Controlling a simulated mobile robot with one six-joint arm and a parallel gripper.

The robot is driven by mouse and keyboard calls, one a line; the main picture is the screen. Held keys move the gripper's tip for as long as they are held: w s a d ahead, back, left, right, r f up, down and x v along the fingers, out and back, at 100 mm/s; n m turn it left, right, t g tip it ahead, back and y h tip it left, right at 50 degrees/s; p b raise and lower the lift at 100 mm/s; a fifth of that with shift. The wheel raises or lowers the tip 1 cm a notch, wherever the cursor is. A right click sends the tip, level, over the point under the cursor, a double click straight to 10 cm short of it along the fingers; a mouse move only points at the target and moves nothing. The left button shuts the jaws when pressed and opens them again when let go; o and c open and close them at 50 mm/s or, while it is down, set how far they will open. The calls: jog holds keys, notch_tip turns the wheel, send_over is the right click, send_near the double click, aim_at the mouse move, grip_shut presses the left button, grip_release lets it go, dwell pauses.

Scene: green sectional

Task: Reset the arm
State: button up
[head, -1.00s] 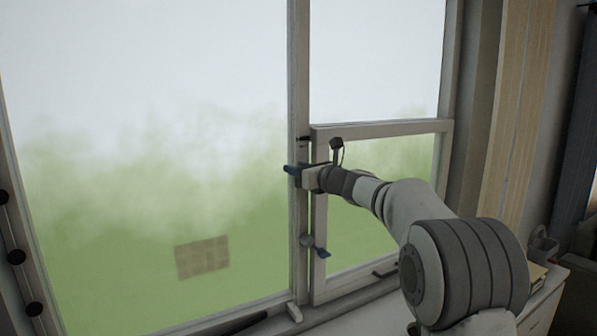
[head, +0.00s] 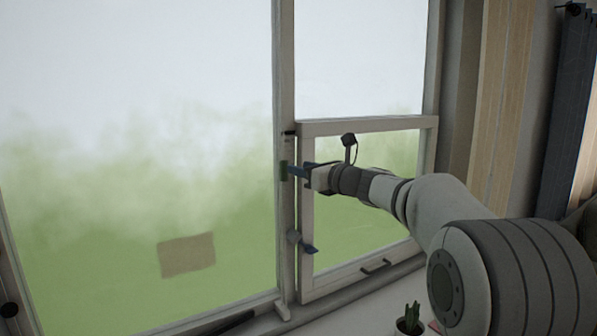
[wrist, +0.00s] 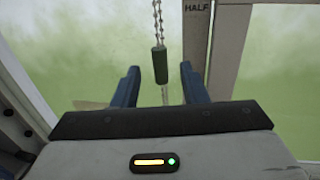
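My gripper (head: 292,171) is in front of the window's upright post (head: 285,75) in the head view, with my arm reaching in from the right. In the wrist view its two blue fingers (wrist: 160,78) are spread apart. A dark green cylinder (wrist: 160,65) hangs on a bead chain (wrist: 158,20) between the fingertips, with a gap on each side. The cylinder also shows beside the fingers in the head view (head: 284,171). The gripper holds nothing.
A smaller framed sash (head: 370,126) with a handle (head: 376,266) is right of the post. A label reading HALF (wrist: 197,8) is on the frame. Dark curtains (head: 562,110) hang at the far right.

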jog(key=s+d+f+n+g+h, duration=0.25)
jog(key=s+f+n, duration=0.4)
jog(key=s, duration=0.35)
jog(key=s+d+f+n+g+h, duration=0.1)
jog(key=s+f+n+g+h, duration=0.15)
jog(key=s+f+n, duration=0.6)
jog(key=s+d+f+n+g+h, duration=0.2)
jog(key=s+d+f+n+h, duration=0.2)
jog(key=s, duration=0.7)
jog(key=s+d+f+n+g+h, duration=0.2)
jog(key=s+d+f+n, duration=0.6)
jog(key=s, duration=0.4)
jog(key=shift+s+d+f+h+b, duration=0.3)
jog(key=shift+d+h, duration=0.35)
jog(key=shift+h, duration=0.25)
